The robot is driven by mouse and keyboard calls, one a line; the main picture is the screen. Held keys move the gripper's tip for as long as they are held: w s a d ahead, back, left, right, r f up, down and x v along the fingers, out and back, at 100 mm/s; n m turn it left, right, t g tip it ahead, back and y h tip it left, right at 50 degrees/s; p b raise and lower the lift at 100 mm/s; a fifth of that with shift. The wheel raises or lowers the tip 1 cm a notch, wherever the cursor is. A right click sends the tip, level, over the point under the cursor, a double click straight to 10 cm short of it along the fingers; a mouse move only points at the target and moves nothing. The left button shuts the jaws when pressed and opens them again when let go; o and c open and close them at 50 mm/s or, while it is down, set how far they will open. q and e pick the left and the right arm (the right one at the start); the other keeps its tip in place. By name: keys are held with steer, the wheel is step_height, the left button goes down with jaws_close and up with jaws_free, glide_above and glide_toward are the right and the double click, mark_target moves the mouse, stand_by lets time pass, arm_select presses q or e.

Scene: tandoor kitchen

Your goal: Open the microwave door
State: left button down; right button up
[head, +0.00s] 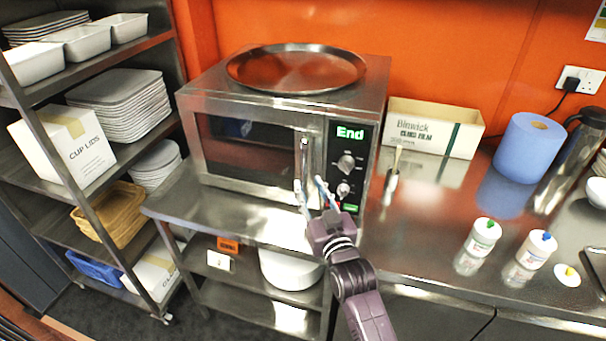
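The steel microwave (280,115) stands on the counter in the middle of the head view, and its display reads "End". Its dark-windowed door (240,148) looks closed, flush with the front. The upright door handle (305,150) is at the door's right edge. My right gripper (310,184) is at the lower end of the handle. Its two fingers are apart and point up, one on each side of the handle; I cannot tell if they touch it. The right gripper hides part of the lower front. My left gripper is not in view.
A round steel tray (295,69) lies on the microwave. To the right stand a film box (433,127), a blue paper roll (528,147) and two white bottles (482,238). A shelf rack (62,150) stands at left. The counter in front of the door is clear.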

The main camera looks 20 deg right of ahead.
mark_target(305, 178)
steer(key=shift+w+p, duration=0.5)
steer(key=shift+w, duration=2.2)
jaws_close()
